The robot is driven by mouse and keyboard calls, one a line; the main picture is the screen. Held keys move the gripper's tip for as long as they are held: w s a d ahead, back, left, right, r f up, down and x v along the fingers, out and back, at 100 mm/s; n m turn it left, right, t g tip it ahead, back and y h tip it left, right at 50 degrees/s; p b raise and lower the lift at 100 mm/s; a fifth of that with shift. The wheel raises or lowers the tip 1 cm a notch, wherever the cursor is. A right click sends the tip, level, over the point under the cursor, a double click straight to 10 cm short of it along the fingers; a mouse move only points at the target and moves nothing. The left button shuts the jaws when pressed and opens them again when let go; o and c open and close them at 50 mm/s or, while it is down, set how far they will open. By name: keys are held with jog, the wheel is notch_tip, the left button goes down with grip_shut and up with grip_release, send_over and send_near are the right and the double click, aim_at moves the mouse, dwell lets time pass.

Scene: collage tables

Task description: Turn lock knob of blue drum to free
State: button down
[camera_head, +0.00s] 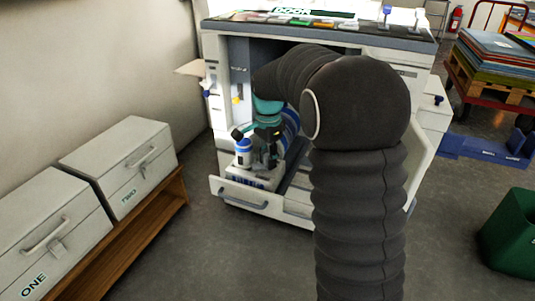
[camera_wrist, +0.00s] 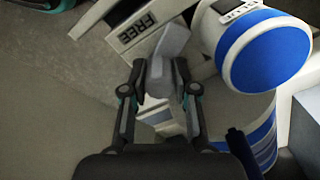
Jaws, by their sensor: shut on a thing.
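In the head view my gripper (camera_head: 267,135) is inside the open front of the white machine, and my arm hides much of the drum (camera_head: 291,121).
The white machine (camera_head: 390,70) has a pulled-out tray with a grey handle (camera_head: 243,195). Drawer boxes ONE (camera_head: 50,235) and TWO (camera_head: 120,165) stand on a wooden bench at left. A green bin (camera_head: 512,235) stands at right. Grey floor (camera_head: 450,220) is open between.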

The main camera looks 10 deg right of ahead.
aim_at(268, 155)
jog(key=n+p, duration=0.1)
jog(key=n, duration=0.4)
jog(key=shift+n, duration=0.3)
jog(key=n, duration=0.5)
jog(key=shift+n, duration=0.4)
jog(key=c, duration=0.9)
grip_release()
jog(key=shift+r, duration=0.15)
notch_tip(268, 155, up, 12)
jog(key=shift+f, duration=0.15)
